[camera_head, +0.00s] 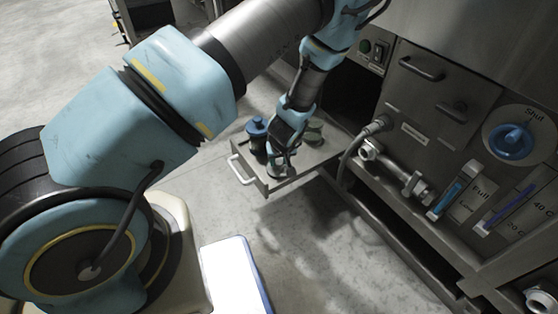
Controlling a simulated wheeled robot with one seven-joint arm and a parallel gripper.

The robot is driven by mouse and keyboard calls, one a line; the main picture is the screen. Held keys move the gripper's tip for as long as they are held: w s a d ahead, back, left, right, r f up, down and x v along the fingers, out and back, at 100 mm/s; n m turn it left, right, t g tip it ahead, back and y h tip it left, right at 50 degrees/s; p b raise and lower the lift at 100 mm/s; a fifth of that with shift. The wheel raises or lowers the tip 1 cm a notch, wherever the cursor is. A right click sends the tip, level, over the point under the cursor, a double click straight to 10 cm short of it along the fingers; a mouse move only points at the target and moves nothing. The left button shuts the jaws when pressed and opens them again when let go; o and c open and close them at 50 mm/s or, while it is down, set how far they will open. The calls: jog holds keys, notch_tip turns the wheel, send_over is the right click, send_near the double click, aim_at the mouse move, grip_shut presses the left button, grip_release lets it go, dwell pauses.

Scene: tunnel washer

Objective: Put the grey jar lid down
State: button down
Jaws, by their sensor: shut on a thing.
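My gripper (281,160) points down over the front of a pulled-out grey metal drawer (238,160) and is shut. A small grey piece at its fingertips, seemingly the grey jar lid (283,172), is held close to the drawer's front right area. It is too small and dark to tell whether it touches the drawer. My wrist hides part of the drawer's inside.
A blue jar-like thing (257,129) stands in the drawer left of my gripper. A green thing (314,131) is behind it on the right.

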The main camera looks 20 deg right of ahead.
jog(key=c, duration=0.5)
grip_release()
jog(key=shift+r, duration=0.25)
jog(key=d+p+v, duration=0.1)
jog(key=p+v, duration=0.2)
jog(key=v, duration=0.9)
jog(key=w+a+r+n+g, duration=0.1)
jog(key=w+a+r, duration=0.2)
jog(key=a+r, duration=0.4)
jog(key=w+a+r+n+g, duration=0.1)
jog(key=w+a+r, duration=0.1)
jog(key=a+r, duration=0.5)
jog(key=shift+m+g+y, duration=0.3)
jog(key=shift+m+g, duration=0.1)
jog(key=s+a+r, duration=0.1)
jog(key=a+r, duration=0.2)
jog(key=a, duration=0.2)
jog(key=s+a+r, duration=0.1)
jog(key=a+r, duration=0.2)
jog(key=a, duration=0.3)
jog(key=s+a+r, duration=0.2)
jog(key=a+r, duration=0.1)
jog(key=a, duration=0.2)
jog(key=shift+a+r, duration=0.15)
